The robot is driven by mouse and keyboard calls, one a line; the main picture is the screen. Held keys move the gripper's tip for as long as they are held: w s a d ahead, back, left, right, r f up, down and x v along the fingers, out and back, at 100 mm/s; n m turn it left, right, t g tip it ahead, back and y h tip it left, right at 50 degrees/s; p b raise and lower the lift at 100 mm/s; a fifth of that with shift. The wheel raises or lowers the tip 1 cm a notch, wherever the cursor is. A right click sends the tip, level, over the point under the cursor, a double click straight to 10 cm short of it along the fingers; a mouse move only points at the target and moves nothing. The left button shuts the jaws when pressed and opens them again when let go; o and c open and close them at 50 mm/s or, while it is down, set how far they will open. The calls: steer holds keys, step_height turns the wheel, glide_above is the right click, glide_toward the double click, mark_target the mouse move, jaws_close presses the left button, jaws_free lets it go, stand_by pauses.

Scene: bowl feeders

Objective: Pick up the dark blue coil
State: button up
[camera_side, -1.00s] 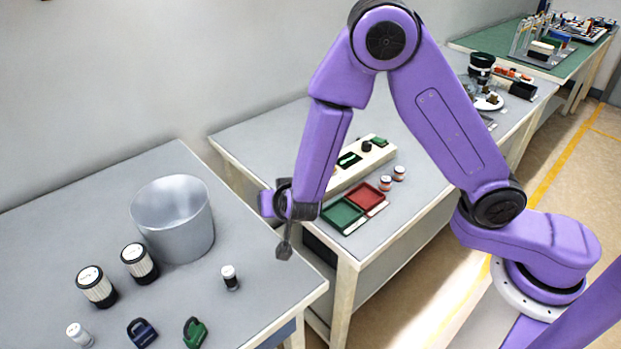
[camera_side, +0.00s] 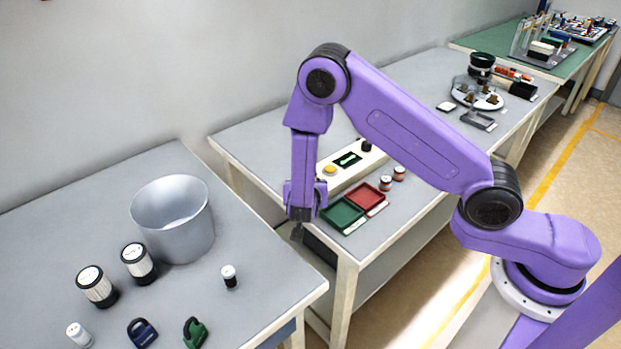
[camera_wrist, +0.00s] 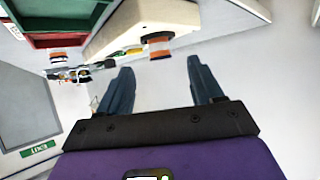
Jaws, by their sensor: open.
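The dark blue coil (camera_side: 142,333) lies on the near-left grey table, close to the bottom edge of the side view. A similar green coil (camera_side: 194,332) lies to its right. My gripper (camera_side: 297,232) hangs in the air by the gap between the two grey tables, well to the right of and beyond the dark blue coil. In the wrist view my gripper (camera_wrist: 162,88) has its two fingers apart with nothing held between them. The coil does not show in the wrist view.
Green (camera_side: 342,214) and red (camera_side: 366,197) trays and a control box (camera_side: 375,161) sit on the second table.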

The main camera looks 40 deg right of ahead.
steer(key=shift+x, duration=1.05)
steer(key=shift+d+r+x, duration=0.1)
steer(key=shift+r+x, duration=0.1)
steer(key=shift+x, duration=1.1)
steer(key=shift+d+r+x, duration=0.1)
steer(key=shift+r+x, duration=0.1)
steer(key=shift+x, duration=1.05)
steer(key=shift+w, duration=0.1)
jaws_close()
steer(key=shift+r, duration=0.1)
